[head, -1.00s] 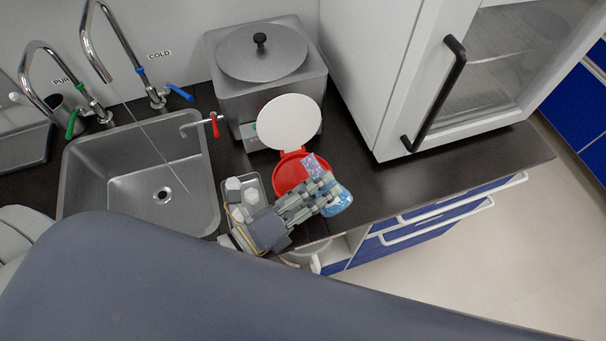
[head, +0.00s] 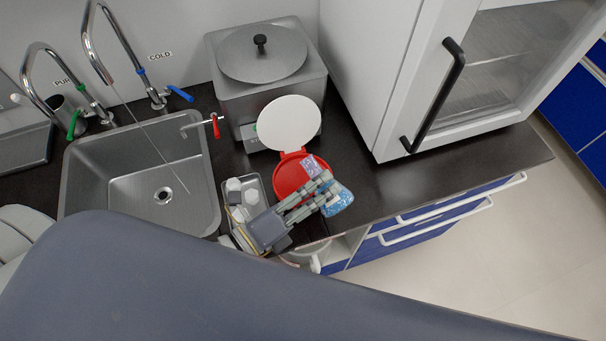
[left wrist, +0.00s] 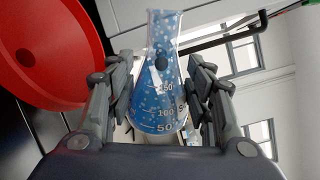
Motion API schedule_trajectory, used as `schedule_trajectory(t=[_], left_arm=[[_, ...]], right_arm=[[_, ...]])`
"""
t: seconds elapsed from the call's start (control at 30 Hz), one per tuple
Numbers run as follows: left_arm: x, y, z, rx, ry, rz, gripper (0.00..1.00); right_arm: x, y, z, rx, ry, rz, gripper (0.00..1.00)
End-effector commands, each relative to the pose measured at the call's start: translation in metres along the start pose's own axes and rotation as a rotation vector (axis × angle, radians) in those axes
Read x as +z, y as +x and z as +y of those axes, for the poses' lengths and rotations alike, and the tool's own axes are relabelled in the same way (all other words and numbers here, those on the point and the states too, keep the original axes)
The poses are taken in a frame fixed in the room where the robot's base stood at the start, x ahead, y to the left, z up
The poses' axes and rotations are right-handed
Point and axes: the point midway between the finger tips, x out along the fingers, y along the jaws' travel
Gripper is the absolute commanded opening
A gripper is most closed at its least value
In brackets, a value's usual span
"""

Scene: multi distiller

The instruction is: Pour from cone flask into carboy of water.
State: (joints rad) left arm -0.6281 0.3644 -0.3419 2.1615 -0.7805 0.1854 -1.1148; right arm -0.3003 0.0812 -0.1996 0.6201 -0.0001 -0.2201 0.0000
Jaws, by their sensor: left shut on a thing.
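My left gripper (head: 327,192) is shut on the cone flask. The clear flask has white volume marks and looks speckled blue in the left wrist view (left wrist: 158,95), where its neck points up the picture between my fingers. In the head view its blue part (head: 343,203) shows beyond my fingertips, and a paler part lies over the edge of a red funnel-like bowl (head: 287,178). The bowl's white lid (head: 289,123) is open. The bowl also fills the upper left of the left wrist view (left wrist: 40,45). My right gripper is out of view.
A sink (head: 140,185) with taps is on the left. A tray (head: 238,181) with small white items lies beside my left gripper. A steel distiller-like box (head: 265,92) stands behind, and a white cabinet (head: 385,75) to the right. The dark counter is clear right of the bowl.

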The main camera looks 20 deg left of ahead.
Motion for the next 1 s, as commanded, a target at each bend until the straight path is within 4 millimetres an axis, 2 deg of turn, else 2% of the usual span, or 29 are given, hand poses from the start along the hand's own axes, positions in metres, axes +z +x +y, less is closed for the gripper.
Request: schedule_trajectory(t=[0.5,1.0], left_arm=[[0.0014,0.0002,-0.0057,-0.001,-0.07,0.0,0.19],[0.0005,0.0001,-0.0024,0.0,-0.138,0.0,0.19]], right_arm=[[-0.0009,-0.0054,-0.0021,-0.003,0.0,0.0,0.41],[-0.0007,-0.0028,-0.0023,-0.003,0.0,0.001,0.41]])
